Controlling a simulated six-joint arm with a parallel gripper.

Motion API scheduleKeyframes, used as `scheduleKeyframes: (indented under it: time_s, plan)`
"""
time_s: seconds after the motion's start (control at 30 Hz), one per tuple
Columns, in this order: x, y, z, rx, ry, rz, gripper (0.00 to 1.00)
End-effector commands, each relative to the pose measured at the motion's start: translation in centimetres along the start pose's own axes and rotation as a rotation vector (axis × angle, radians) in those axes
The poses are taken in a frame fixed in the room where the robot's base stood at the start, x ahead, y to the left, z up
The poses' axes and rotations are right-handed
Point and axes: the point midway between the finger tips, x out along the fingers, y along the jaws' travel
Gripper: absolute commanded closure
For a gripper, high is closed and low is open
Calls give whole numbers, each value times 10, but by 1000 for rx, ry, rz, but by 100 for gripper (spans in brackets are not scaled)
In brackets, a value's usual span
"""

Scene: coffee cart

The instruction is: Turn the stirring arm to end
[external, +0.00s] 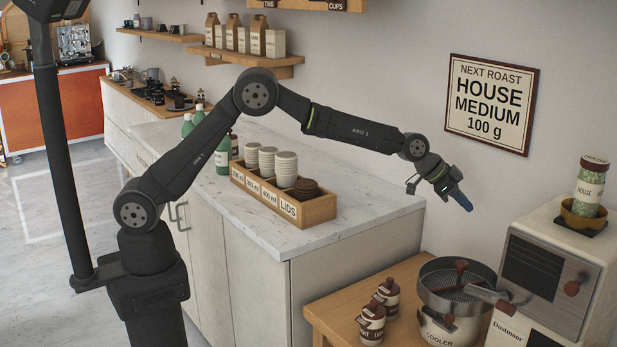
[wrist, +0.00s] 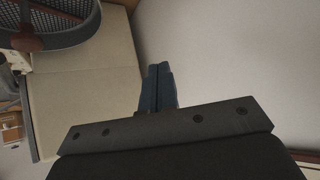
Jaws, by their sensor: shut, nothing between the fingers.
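The round metal cooler (external: 447,325) stands on a wooden table at the lower right in the external view. A brown-knobbed upright (external: 461,268) rises in its pan, and a metal piece with a brown end (external: 490,294) lies over the right rim. I cannot tell for sure which part is the stirring arm. My gripper (external: 463,201) is shut and empty, in the air above the cooler and apart from it. Its blue fingers (wrist: 158,88) are together in the wrist view. A dark perforated round pan (wrist: 75,25), probably the cooler's, shows at the upper left there, partly cut off.
The beige roaster (external: 545,275) stands right of the cooler, with a green-filled jar (external: 590,183) on top. Small brown-lidded canisters (external: 371,323) stand left of the cooler. A wooden cup and lid box (external: 310,213) sits on the counter. The wall with a sign (external: 491,103) is behind.

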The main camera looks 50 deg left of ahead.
Motion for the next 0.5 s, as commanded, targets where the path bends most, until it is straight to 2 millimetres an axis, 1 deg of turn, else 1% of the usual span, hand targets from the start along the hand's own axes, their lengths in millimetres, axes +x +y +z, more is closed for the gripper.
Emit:
scheduleKeyframes:
  time_s: [0.03,0.1,0.2,0.3,0.43,0.5]
  plan:
    - [5,16,18,-88,-49,61,100]
    - [8,36,38,-201,-107,141,100]
    - [9,60,56,-324,-170,229,100]
    - [8,75,65,-400,-207,285,100]
    - [10,83,70,-436,-225,312,100]
    - [14,85,71,-438,-226,314,100]
